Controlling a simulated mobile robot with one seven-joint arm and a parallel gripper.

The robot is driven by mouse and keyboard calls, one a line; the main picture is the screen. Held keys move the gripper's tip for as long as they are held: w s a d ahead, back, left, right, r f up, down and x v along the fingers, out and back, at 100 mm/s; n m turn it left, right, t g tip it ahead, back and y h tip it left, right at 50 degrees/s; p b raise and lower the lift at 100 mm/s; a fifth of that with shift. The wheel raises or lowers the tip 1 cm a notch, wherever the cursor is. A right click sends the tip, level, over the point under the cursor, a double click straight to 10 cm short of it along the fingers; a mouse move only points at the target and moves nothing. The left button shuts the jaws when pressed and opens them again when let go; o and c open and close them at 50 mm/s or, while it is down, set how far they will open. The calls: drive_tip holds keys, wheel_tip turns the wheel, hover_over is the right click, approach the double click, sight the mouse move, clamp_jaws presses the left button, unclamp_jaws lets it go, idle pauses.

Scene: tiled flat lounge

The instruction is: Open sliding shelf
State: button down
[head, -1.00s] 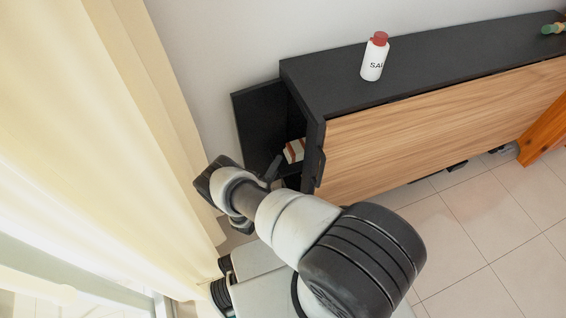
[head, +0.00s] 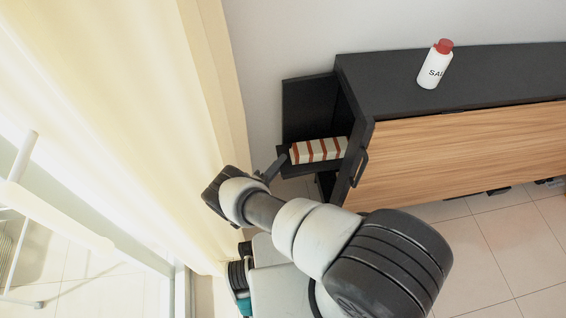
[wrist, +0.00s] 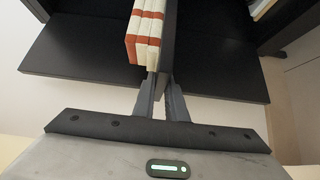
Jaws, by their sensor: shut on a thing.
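The sliding shelf (head: 297,168) is a black board with a tall black panel behind it, sticking out of the left end of the wood-fronted cabinet (head: 460,150). A cream box or book with red-brown stripes (head: 319,150) lies on it. My gripper (head: 273,168) is at the shelf's outer left edge. In the wrist view my gripper's fingers (wrist: 163,88) are closed at the end of a thin dark panel (wrist: 169,42) of the shelf, right beside the striped thing (wrist: 146,28). The exact contact is partly hidden by the fingers.
A white bottle with a red cap (head: 435,64) stands on the black cabinet top (head: 385,75). A cream curtain (head: 185,120) hangs close to my arm on the left. Tiled floor (head: 480,250) is clear in front of the cabinet.

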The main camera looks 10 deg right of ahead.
drive_tip(key=shift+w+a, duration=0.1)
drive_tip(key=c, duration=1.8)
unclamp_jaws()
